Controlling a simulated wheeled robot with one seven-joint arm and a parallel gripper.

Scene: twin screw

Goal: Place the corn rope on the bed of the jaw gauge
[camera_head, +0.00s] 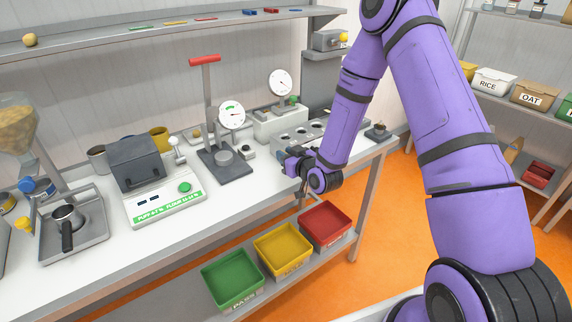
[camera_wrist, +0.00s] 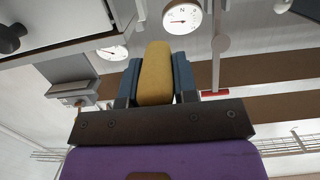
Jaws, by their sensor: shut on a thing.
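My gripper (camera_head: 290,160) is over the right part of the bench, in front of the grey block with round holes. In the wrist view my gripper (camera_wrist: 157,62) is shut on the corn rope (camera_wrist: 156,80), a short yellow-brown bar between two blue-grey fingers. The rope cannot be made out in the head view. Two dial devices stand behind and left of the gripper. One is a pale block with a dial (camera_head: 279,124); the other is a dark-based stand (camera_head: 228,170) with a red T-handle and a dial. I cannot tell for certain which is the jaw gauge.
The grey holed block (camera_head: 299,136) stands close behind my gripper. A scale (camera_head: 165,203) with a dark box is at left. Green (camera_head: 233,280), yellow (camera_head: 282,249) and red (camera_head: 325,226) trays sit below the bench. The front bench strip is clear.

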